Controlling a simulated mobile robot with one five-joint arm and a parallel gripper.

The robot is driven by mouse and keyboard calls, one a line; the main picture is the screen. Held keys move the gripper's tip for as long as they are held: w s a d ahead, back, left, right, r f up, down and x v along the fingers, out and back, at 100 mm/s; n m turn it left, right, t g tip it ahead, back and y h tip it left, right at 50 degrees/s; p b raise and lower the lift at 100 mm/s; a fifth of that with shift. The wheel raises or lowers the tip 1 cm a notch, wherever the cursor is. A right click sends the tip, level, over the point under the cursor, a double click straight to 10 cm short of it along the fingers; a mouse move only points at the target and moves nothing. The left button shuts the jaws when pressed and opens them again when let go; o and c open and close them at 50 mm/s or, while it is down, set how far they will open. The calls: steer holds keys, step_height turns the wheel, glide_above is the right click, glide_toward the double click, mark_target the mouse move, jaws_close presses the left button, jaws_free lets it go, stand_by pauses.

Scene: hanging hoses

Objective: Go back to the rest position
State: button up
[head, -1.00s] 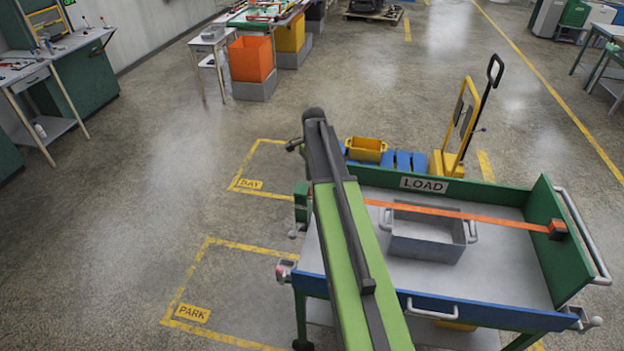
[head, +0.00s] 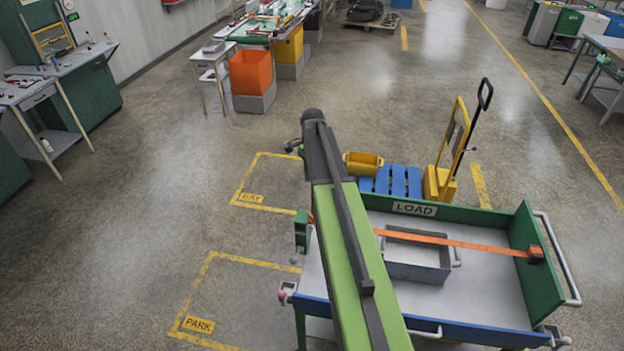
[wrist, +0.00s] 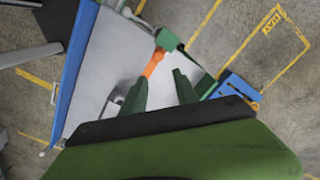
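My arm stretches forward over the left part of the cart in the head view; its gripper fingers cannot be made out there. In the wrist view my gripper (wrist: 160,77) shows two green fingers set apart, with nothing held between them. The cart deck and an orange strap (wrist: 153,66) lie beyond the fingers. In the head view the cart (head: 478,300) has a green back wall marked LOAD. The orange strap (head: 480,243) runs across it, over a grey bin (head: 415,271), to a dark-and-orange block at the right end.
A blue pallet (head: 398,181) with a yellow tub (head: 362,162) and a yellow hand truck (head: 445,165) stand behind the cart. Yellow floor outlines marked BAY (head: 251,198) and PARK (head: 198,325) are empty at left. Open floor lies left; workbenches (head: 75,85) stand farther off.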

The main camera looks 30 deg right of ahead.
steer(key=s+a+f+n+b, duration=0.3)
steer(key=a+f+n+b, duration=0.1)
steer(key=a+f+b, duration=1.25)
steer(key=s+a+f+n+b, duration=0.3)
steer(key=s+a+n, duration=0.7)
steer(key=n, duration=0.3)
steer(key=shift+s, duration=0.35)
steer(key=shift+f, duration=0.1)
